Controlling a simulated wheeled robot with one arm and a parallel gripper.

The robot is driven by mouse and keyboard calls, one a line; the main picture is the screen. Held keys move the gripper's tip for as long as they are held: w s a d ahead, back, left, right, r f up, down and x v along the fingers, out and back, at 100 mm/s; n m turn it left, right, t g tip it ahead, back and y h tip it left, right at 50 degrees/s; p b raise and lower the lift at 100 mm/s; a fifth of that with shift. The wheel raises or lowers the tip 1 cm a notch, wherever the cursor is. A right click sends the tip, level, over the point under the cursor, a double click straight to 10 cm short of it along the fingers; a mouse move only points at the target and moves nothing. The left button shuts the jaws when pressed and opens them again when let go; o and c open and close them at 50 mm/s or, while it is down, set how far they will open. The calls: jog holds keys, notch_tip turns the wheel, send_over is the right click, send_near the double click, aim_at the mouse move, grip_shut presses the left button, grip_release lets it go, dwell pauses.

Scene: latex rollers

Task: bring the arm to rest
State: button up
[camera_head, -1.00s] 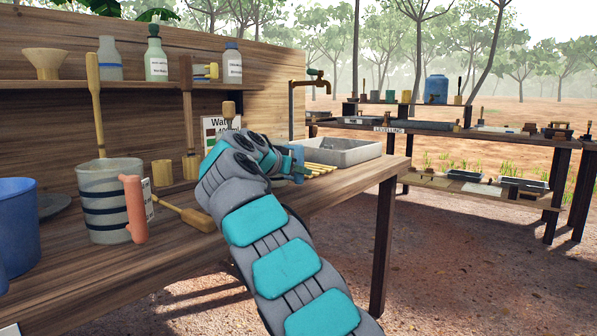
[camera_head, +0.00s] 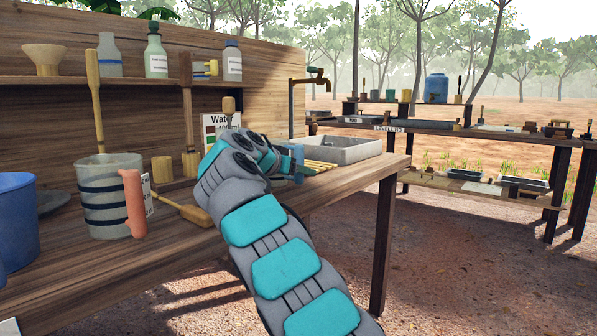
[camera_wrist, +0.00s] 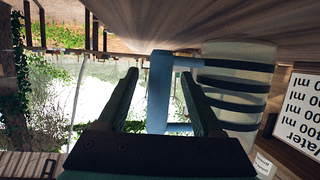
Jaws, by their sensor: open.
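My arm (camera_head: 270,245) reaches from the lower middle of the head view over the wooden bench. Its wrist hides most of my gripper there. In the wrist view my gripper (camera_wrist: 160,73) is open, with a dark finger on either side. A clear jug (camera_wrist: 235,90) with black bands shows upside down at the right of that view. Its blue handle (camera_wrist: 160,90) appears between the two fingers, with space on both sides. I cannot tell how deep between them it is. A bit of blue (camera_head: 293,152) shows beside the wrist in the head view.
On the bench (camera_head: 180,250) stand a banded jug with an orange handle (camera_head: 135,203) and a blue bucket (camera_head: 15,220). A wooden brush (camera_head: 187,212) lies near my arm. A grey tray (camera_head: 345,150) is at the right end. Ground right of the bench is open.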

jog(key=v, duration=0.7)
jog(key=shift+s+d+r, duration=0.1)
jog(key=shift+s+d, duration=0.15)
jog(key=s+d+f+n+g+p, duration=0.1)
jog(key=s+d+f+g, duration=0.1)
jog(key=s+d, duration=0.35)
jog(key=s+d+f+g+p, duration=0.1)
jog(key=s+d+f+g, duration=0.2)
jog(key=d, duration=0.6)
jog(key=s+d+f+n+g+p, duration=0.15)
jog(key=s+d, duration=0.25)
jog(key=d, duration=0.4)
jog(key=s+d+f+g+y, duration=0.1)
jog(key=s+d+f+g, duration=0.1)
jog(key=s+f, duration=0.35)
jog(key=s+d+f+g+y, duration=0.1)
jog(key=s+d+f+g, duration=0.15)
jog(key=s, duration=0.55)
jog(key=s+a+f+n+g+y+p, duration=0.1)
jog(key=s+a+f, duration=0.1)
jog(key=s+f, duration=0.3)
jog(key=s+a+f+n+g+y+p, duration=0.1)
jog(key=s+f, duration=0.4)
jog(key=s, duration=0.7)
jog(key=s+a+f+n+y+p, duration=0.1)
jog(key=s+a+f+y, duration=0.2)
jog(key=s, duration=0.6)
jog(key=shift+s+a+f+n+g, duration=0.35)
jog(key=shift+f+g, duration=0.05)
jog(key=shift+f, duration=0.5)
